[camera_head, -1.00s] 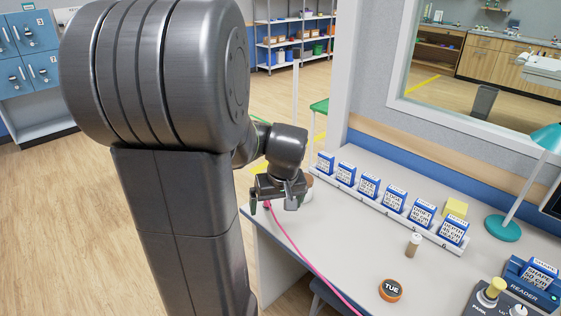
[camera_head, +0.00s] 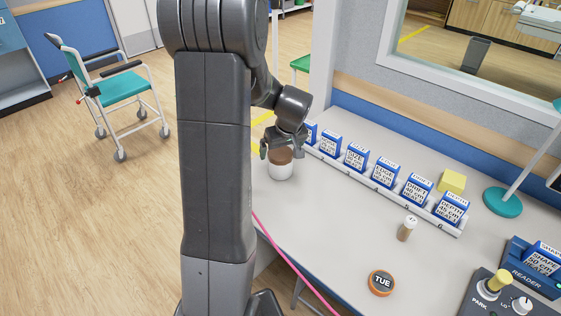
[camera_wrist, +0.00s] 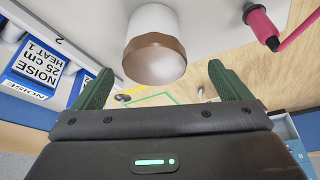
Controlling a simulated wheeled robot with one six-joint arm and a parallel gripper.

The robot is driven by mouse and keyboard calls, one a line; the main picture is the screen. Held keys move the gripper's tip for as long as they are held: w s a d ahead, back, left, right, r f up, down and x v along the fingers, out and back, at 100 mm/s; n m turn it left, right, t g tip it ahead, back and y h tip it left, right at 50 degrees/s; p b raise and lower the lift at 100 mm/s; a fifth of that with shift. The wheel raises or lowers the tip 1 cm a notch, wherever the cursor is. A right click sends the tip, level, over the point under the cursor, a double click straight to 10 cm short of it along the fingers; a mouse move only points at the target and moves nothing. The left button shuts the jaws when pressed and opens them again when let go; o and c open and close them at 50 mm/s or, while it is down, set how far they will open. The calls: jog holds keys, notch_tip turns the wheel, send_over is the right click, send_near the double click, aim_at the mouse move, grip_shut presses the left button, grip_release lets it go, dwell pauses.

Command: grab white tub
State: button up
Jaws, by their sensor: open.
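The white tub (camera_head: 280,170), with a brown upper part, stands upright on the desk near its left end. In the wrist view the tub (camera_wrist: 154,35) is ahead of my gripper, roughly centred, its brown end nearest me. My gripper (camera_head: 282,147) is at the tub's top in the head view, partly in front of it. In the wrist view my gripper (camera_wrist: 165,85) has its two green fingers wide apart with nothing between them. I cannot tell the exact gap between fingertips and tub.
A row of blue labelled cartridges (camera_head: 387,173) stands in a rack to the right. A small corked vial (camera_head: 407,229), an orange TUE disc (camera_head: 382,283) and a reader (camera_head: 530,271) are farther right. A pink cable (camera_wrist: 296,32) runs along the desk edge. A teal wheelchair (camera_head: 120,88) stands left.

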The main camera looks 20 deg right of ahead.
aim_at(281, 153)
jog(key=shift+d+p+x, duration=0.15)
jog(key=shift+p+x, duration=0.05)
jog(key=shift+x, duration=1.3)
jog(key=shift+d+p+x, duration=0.15)
jog(key=shift+d+x, duration=0.05)
jog(key=shift+x, duration=1.25)
jog(key=shift+w, duration=0.1)
jog(key=shift+r, duration=0.1)
jog(key=c, duration=1.1)
